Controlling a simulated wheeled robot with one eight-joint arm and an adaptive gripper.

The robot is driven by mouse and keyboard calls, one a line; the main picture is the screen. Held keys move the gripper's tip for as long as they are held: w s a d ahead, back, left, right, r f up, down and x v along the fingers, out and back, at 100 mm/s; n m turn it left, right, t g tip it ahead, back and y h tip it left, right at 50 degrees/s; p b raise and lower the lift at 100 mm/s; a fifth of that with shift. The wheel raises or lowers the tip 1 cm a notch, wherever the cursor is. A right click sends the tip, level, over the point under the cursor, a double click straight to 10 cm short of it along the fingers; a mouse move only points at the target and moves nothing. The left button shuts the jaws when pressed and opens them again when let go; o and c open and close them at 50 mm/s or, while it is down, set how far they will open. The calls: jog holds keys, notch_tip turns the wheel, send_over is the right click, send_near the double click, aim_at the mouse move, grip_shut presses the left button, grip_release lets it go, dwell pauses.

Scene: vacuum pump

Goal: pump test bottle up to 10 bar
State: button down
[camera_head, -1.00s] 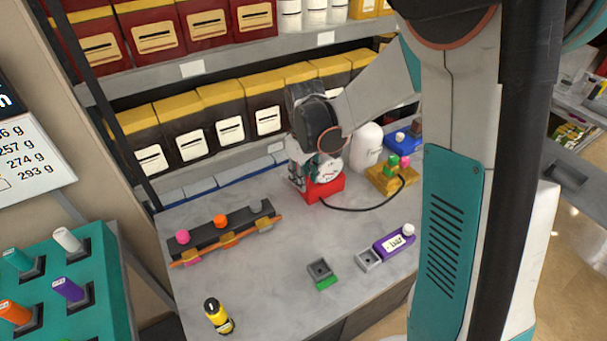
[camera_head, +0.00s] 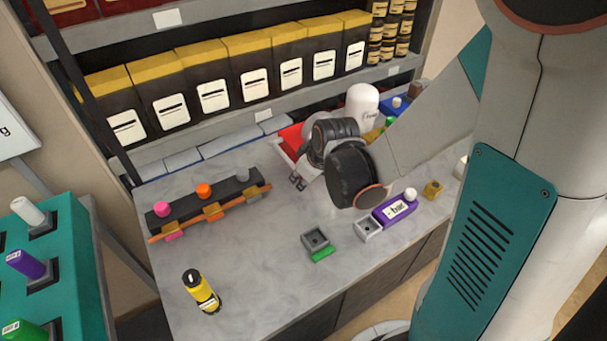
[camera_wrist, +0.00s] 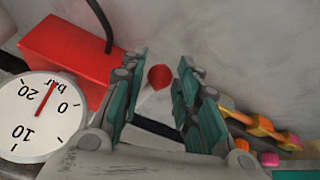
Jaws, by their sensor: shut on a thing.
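In the wrist view, the teal fingers of my gripper (camera_wrist: 160,85) are closed around a whitish piece with a round red end (camera_wrist: 159,77). What this piece belongs to cannot be told. A round white gauge (camera_wrist: 37,116) marked "bar", 0, 10 and 20 stands left of the fingers, beside a red box (camera_wrist: 68,52) with a dark cable. The red needle lies near the word "bar"; its exact reading is unclear. In the head view my gripper (camera_head: 298,182) is low over the bench, partly hidden by my wrist, and the red box (camera_head: 291,137) shows behind it.
A white bottle (camera_head: 362,104) stands behind my arm. A dark rack (camera_head: 209,205) with coloured knobs lies left. A purple "bar" device (camera_head: 393,211) and a grey socket (camera_head: 316,241) are in front. Bench between is clear.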

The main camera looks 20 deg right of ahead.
jog(key=shift+s+f, duration=0.25)
jog(key=shift+f, duration=0.15)
jog(key=c, duration=1.2)
grip_release()
jog(key=shift+r, duration=0.15)
jog(key=shift+s+r, duration=0.2)
jog(key=shift+r, duration=0.35)
jog(key=v, duration=1)
jog(key=shift+s+r, duration=0.2)
jog(key=shift+r, duration=0.05)
